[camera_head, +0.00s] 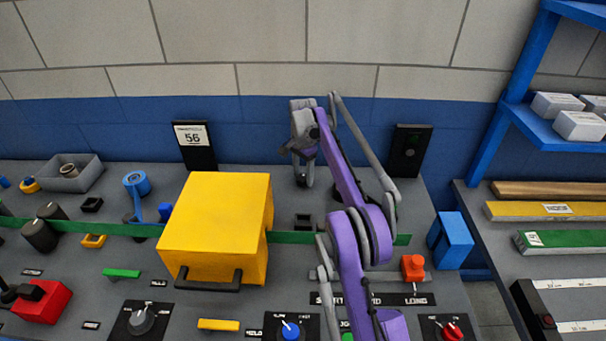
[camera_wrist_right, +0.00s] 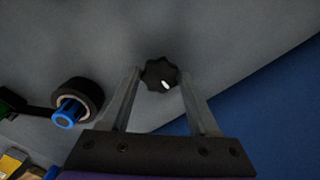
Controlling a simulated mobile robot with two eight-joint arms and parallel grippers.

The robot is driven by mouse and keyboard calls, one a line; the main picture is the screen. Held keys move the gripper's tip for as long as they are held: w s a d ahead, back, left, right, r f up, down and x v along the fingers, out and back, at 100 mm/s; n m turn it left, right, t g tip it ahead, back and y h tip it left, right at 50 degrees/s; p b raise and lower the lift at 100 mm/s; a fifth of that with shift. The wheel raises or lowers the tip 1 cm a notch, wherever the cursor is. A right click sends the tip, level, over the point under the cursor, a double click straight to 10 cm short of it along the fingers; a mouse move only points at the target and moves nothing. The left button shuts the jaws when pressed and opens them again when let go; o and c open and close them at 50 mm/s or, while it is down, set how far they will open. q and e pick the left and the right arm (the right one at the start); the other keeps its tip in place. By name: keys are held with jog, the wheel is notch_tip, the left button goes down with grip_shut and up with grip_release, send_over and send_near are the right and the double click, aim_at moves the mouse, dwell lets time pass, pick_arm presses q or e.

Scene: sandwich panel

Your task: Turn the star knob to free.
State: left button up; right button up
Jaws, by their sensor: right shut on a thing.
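The star knob (camera_wrist_right: 159,72) is black with a lobed rim and a small white mark near its lower right edge in the right wrist view. My right gripper (camera_wrist_right: 160,78) has one finger on each side of the knob and is shut on it. In the head view my right gripper (camera_head: 303,168) is at the back of the grey panel (camera_head: 345,200), below the blue wall band, and the knob cannot be made out there. Any label for the knob's positions is not readable. My left gripper is not in view.
A yellow box (camera_head: 215,225) with a black handle stands left of my right arm. In the wrist view a dark round part with a blue centre (camera_wrist_right: 68,112) lies left of the fingers.

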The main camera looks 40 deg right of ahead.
jog(key=n+p, duration=0.2)
jog(key=n, duration=0.1)
jog(key=shift+r+n, duration=0.15)
jog(key=shift+n, duration=0.25)
jog(key=n+p, duration=0.2)
jog(key=n, duration=0.2)
jog(key=shift+n, duration=0.3)
jog(key=n+p, duration=0.1)
jog(key=n, duration=0.3)
jog(key=shift+n, duration=0.3)
jog(key=n, duration=0.4)
jog(key=shift+n+p, duration=0.35)
jog(key=shift+n, duration=0.05)
jog(key=o, duration=1.4)
jog(key=shift+c, duration=0.2)
